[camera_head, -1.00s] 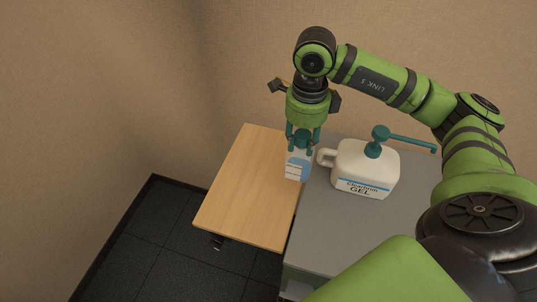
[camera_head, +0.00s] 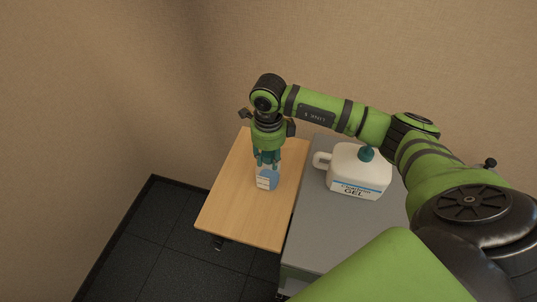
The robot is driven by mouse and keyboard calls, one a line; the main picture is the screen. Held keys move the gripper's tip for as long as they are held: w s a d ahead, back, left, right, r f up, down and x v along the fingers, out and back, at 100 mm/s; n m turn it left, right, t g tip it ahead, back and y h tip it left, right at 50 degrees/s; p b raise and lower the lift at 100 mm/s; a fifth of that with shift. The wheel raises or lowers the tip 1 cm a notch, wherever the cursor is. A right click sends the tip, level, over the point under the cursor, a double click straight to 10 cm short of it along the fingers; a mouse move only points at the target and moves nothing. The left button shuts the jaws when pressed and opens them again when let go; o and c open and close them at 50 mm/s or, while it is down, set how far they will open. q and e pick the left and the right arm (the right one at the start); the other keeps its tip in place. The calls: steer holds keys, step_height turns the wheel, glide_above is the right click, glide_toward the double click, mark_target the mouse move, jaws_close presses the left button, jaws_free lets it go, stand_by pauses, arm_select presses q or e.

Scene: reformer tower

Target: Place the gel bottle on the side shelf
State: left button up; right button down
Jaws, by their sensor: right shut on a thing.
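My right gripper (camera_head: 267,162) points down and is shut on a small clear bottle (camera_head: 267,179) with blue contents and a white label. The bottle is upright, over the middle of the light wooden side shelf (camera_head: 233,215). I cannot tell whether its base touches the board. The fingers hide its top. A large white jug (camera_head: 347,162) marked "GEL", with a teal pump top (camera_head: 367,154), stands on the grey cart top (camera_head: 320,230) to the right. My left gripper is not in view.
The wooden shelf joins the left side of the cart, and its front part is bare. The dark tiled floor (camera_head: 150,240) lies beyond its left edge. Tan walls (camera_head: 90,90) stand behind. My right arm passes above the cart's back part.

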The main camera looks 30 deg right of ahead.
steer(key=shift+f, duration=0.1)
steer(key=c, duration=0.9)
jaws_free()
steer(key=shift+o, duration=0.2)
steer(key=shift+r, duration=0.3)
step_height(320, 180, up, 11)
steer(key=b, duration=0.3)
steer(key=shift+f, duration=0.2)
steer(key=shift+r, duration=0.55)
